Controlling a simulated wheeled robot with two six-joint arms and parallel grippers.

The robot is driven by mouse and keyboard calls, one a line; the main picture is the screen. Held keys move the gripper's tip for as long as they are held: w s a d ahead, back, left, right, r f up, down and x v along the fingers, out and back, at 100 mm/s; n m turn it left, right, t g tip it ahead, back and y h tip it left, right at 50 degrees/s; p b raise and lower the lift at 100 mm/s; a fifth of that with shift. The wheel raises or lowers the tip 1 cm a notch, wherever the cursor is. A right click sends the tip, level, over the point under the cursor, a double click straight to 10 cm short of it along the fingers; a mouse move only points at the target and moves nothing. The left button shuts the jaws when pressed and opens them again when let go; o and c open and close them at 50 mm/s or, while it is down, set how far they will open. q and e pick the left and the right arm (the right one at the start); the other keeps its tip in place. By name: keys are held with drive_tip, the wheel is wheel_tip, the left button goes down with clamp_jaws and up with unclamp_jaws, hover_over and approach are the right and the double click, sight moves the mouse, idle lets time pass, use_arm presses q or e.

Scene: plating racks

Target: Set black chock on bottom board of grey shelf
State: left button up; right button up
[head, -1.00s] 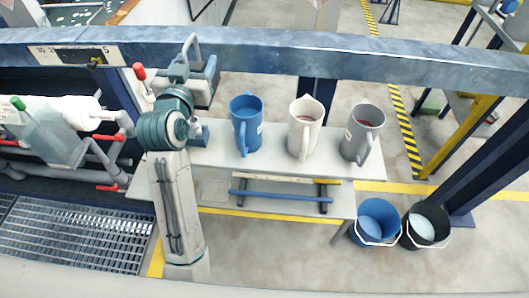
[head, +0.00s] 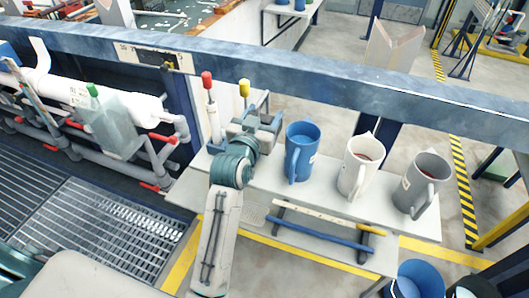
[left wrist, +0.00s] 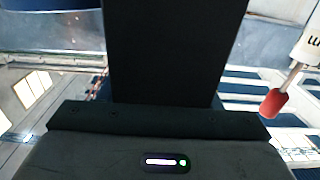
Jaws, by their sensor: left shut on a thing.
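The grey shelf (head: 330,173) stands in the middle of the head view, with mugs on its upper board. Its bottom board (head: 186,193) shows below and in front, with a blue rod and a pale rod on dark supports. My left gripper (head: 262,125) is over the left end of the shelf, partly hidden by my arm's green joint. In the left wrist view it is shut on a large dark block, the black chock (left wrist: 172,50). The chock fills the upper middle of that view. I cannot make it out clearly in the head view. My right gripper is not in view.
A blue mug (head: 302,150), a white mug (head: 361,168) and a grey mug (head: 421,187) stand on the upper board. Red (head: 207,80) and yellow (head: 244,88) knobs rise near my gripper. A blue beam (head: 330,70) crosses behind. A blue bucket (head: 418,280) is at lower right.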

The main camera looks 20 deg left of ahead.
use_arm(q)
wheel_tip(320, 180, down, 8)
drive_tip(key=shift+f, duration=0.25)
wheel_tip(320, 180, down, 5)
drive_tip(key=shift+r, duration=0.15)
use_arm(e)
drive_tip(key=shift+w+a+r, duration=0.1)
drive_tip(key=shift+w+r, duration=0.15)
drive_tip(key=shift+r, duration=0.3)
use_arm(q)
drive_tip(key=shift+b, duration=0.3)
drive_tip(key=o, duration=1.1)
drive_tip(key=shift+f, duration=0.2)
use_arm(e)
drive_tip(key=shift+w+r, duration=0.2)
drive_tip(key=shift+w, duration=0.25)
use_arm(q)
drive_tip(key=shift+r, duration=0.15)
